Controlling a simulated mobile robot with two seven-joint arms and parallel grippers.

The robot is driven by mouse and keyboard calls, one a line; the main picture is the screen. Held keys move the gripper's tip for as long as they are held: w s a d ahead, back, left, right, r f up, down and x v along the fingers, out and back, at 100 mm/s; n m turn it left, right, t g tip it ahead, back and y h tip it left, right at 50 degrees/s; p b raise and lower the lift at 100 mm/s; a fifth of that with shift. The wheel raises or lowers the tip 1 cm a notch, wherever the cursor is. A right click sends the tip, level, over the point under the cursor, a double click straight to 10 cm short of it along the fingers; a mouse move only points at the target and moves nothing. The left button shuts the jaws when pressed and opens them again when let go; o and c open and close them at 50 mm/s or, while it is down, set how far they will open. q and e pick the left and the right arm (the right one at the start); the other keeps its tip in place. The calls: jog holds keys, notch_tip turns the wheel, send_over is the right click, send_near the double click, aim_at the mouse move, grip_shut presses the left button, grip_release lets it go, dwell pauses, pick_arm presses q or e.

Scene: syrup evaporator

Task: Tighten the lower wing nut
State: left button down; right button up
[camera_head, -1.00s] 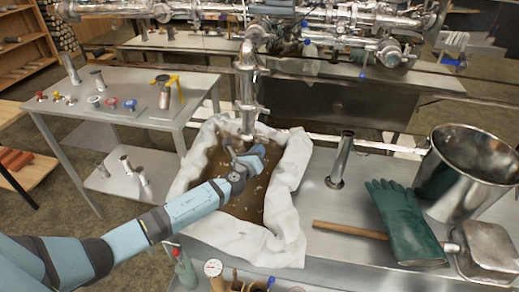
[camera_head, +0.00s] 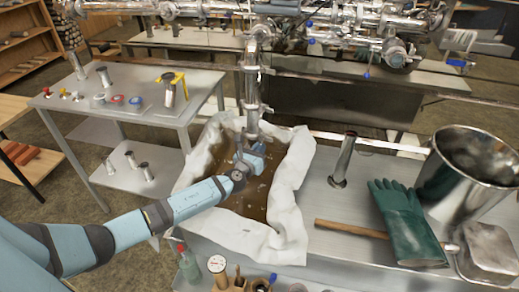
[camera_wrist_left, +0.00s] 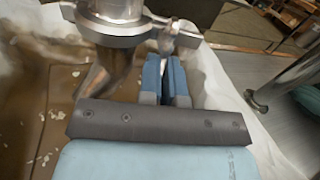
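A vertical steel pipe (camera_head: 251,85) comes down over a cloth-lined pan of brown liquid (camera_head: 245,187). A ring clamp (camera_wrist_left: 112,30) sits at its lower end. The lower wing nut (camera_wrist_left: 168,42) is a small metal piece at the clamp's right side in the left wrist view; it is too small to make out in the head view. My left gripper (camera_head: 251,152) is just under the clamp. In the left wrist view its blue fingers (camera_wrist_left: 166,62) stand close together, with the wing nut at their tips. The fingers partly hide it, so grip contact is unclear. My right gripper is out of view.
White cloth (camera_head: 285,215) drapes over the pan's edges. An upright pipe (camera_head: 342,160), a green glove (camera_head: 405,222) and a steel bucket (camera_head: 462,165) stand or lie to the right. A side table (camera_head: 135,85) with small parts is at left.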

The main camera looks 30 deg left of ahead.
pick_arm(q)
jog(key=shift+w+a+r, duration=0.1)
jog(key=shift+r, duration=0.1)
jog(key=c, duration=1.3)
grip_release()
jog(key=s, duration=1.4)
jog(key=shift+p, duration=0.4)
